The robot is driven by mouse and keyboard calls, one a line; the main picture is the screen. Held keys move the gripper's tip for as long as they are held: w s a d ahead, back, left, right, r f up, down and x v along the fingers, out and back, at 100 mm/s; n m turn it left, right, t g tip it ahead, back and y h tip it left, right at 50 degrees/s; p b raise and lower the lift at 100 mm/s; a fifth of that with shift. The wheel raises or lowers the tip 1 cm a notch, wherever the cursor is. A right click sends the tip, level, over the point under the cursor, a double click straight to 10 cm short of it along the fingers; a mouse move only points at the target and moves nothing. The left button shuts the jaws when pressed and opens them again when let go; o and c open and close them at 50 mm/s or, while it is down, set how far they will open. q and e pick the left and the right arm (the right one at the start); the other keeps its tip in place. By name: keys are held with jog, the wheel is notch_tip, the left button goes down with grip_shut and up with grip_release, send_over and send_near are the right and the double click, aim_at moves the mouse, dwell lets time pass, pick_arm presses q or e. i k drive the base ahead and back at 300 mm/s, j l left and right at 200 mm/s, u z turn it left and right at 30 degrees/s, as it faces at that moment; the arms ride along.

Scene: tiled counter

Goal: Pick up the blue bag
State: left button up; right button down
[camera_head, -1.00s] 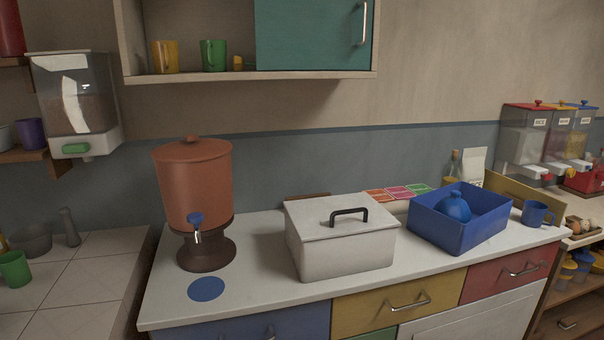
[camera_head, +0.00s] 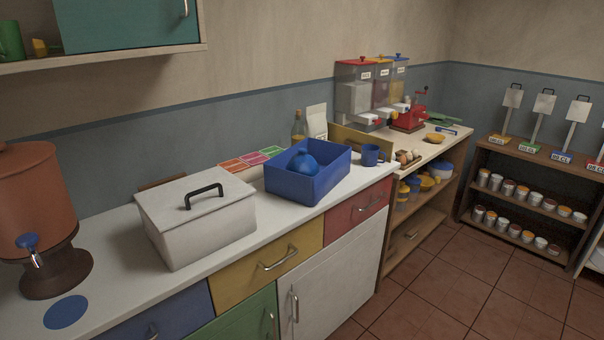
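The blue bag (camera_head: 303,164) is a round, knotted bundle. It sits inside an open blue box (camera_head: 308,187) on the white counter, to the right of the white lidded box. Its lower part is hidden by the box's front wall. Neither of my grippers shows in the head view.
A white lidded box (camera_head: 201,233) with a black handle stands left of the blue box. A blue mug (camera_head: 370,155) stands close on its right, with a bottle (camera_head: 298,127) and colored cards (camera_head: 252,158) behind. A brown dispenser (camera_head: 40,205) is at far left. Tiled floor (camera_head: 440,290) is clear.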

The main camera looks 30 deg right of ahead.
aim_at(302, 164)
jog(key=u, duration=0.35)
jog(key=l+u, duration=0.9)
jog(key=l, duration=0.15)
jog(key=k, duration=0.05)
